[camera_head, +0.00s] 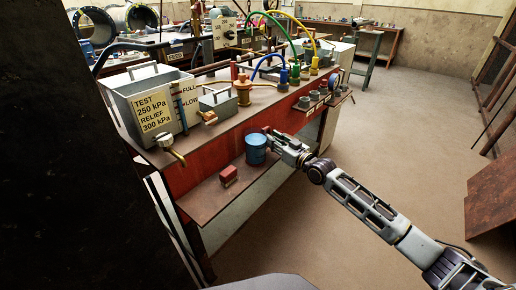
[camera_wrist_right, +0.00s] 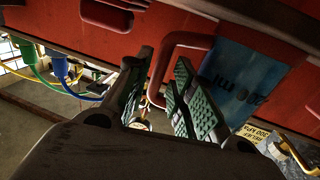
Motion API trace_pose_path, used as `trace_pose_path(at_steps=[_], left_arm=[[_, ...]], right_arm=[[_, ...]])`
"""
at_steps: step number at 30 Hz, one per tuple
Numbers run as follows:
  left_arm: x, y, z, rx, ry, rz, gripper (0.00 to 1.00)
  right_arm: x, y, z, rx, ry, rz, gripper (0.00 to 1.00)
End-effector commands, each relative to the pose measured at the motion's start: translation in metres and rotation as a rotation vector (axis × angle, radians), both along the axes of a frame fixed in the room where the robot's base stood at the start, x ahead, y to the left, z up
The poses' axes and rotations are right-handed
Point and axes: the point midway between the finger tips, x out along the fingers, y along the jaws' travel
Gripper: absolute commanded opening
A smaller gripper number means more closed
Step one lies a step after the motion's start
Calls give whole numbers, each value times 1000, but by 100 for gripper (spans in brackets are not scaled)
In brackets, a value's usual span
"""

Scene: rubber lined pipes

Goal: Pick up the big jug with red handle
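The jug (camera_head: 256,149) has a blue body and stands upright on the low front ledge of the red bench. In the right wrist view the jug's blue body (camera_wrist_right: 240,82) with dark lettering is at the right, and its red handle (camera_wrist_right: 182,38) curves towards the fingers. My right gripper (camera_head: 274,139) is at the jug's right side. In the wrist view my right gripper (camera_wrist_right: 160,85) has its two green-padded fingers apart, with the handle's upright part in the gap; I cannot tell whether they touch it. My left gripper is not in view.
A small red object (camera_head: 229,174) sits on the ledge left of the jug. The bench top holds a grey test tank (camera_head: 150,100), brass fittings and coloured hoses. The bench's red front panel (camera_head: 205,165) is close behind the jug. Open floor (camera_head: 400,130) lies to the right.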

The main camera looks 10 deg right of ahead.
Motion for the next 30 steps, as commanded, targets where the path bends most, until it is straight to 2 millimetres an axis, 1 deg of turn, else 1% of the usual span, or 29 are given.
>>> trace_pose_path(at_steps=[6,12,17,30], left_arm=[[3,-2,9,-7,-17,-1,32],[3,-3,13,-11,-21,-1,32],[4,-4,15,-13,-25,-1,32],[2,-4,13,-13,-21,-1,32]], right_arm=[[16,7,-1,1,0,-1,24],[27,13,-1,0,1,0,24],[30,15,-1,-1,0,0,24],[30,15,-1,0,1,0,24]])
